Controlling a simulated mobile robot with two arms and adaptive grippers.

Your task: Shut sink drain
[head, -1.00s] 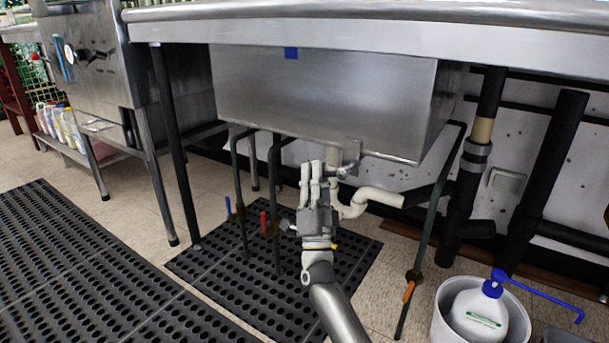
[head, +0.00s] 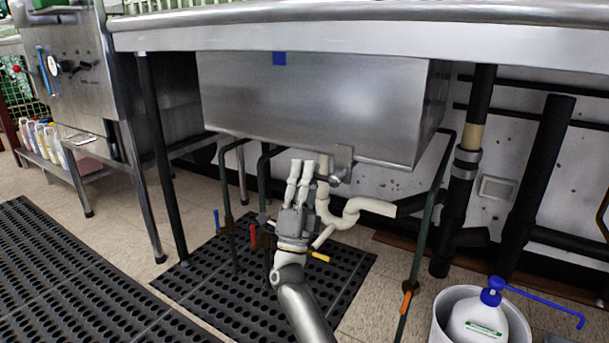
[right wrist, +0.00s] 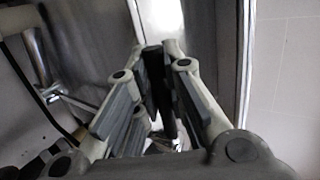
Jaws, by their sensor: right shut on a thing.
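The steel sink basin (head: 315,100) hangs under the counter. A metal drain fitting (head: 343,165) and a pale drain pipe (head: 323,195) with a curved trap are at its underside. My right gripper (head: 300,165) is just left of that pipe, below the basin, fingers pointing up. In the right wrist view my right gripper (right wrist: 160,75) is shut on a dark narrow piece (right wrist: 153,75), which looks like the drain handle. The fingers hide most of it, and its link to the drain is not clear. My left gripper is not in view.
Dark valve pipes with blue, red and yellow (head: 320,257) handles stand near my right arm. A dark leg with an orange handle (head: 406,303) is to the right. A white bucket (head: 440,325) holds a blue-topped bottle (head: 478,315). Black mats (head: 70,280) cover the floor.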

